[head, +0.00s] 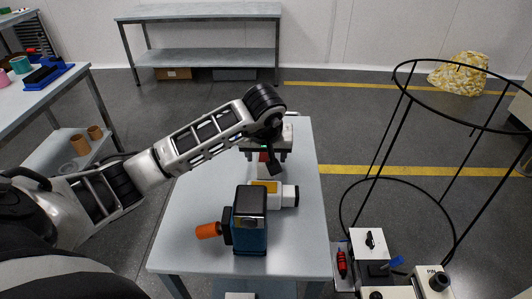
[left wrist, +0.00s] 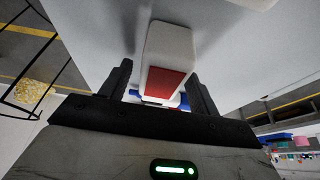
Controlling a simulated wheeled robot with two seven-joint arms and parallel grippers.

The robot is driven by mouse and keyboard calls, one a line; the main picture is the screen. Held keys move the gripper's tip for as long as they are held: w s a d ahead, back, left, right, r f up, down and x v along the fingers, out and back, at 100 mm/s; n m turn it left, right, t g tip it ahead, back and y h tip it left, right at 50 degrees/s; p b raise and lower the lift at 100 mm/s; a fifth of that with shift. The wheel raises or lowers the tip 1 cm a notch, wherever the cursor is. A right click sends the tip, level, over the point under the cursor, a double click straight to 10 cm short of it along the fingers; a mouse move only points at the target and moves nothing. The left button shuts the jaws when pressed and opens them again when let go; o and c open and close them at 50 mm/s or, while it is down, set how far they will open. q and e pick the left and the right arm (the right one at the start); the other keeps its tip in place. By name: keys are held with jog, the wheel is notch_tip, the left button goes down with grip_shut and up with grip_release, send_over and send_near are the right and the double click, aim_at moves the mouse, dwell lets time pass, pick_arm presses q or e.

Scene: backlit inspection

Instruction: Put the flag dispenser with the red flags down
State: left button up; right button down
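The flag dispenser (left wrist: 170,50) is a white rounded block with a red face (left wrist: 166,82). It is between the fingers of my left gripper (left wrist: 158,85) in the left wrist view, over the pale table top. Narrow gaps show between the dispenser and both fingers, so the gripper looks open around it. In the head view the left gripper (head: 266,155) is over the far half of the table, with the dispenser (head: 265,171) below it, partly hidden by my arm. A blue part shows behind its near end. My right gripper is not in view.
The left side of the table is clear. A black hoop frame (head: 397,82) stands at right.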

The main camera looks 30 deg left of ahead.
pick_arm(q)
jog(key=v, duration=1.1)
jog(key=shift+r, duration=0.15)
jog(key=shift+s+d+r, duration=0.15)
jog(key=shift+r, duration=0.2)
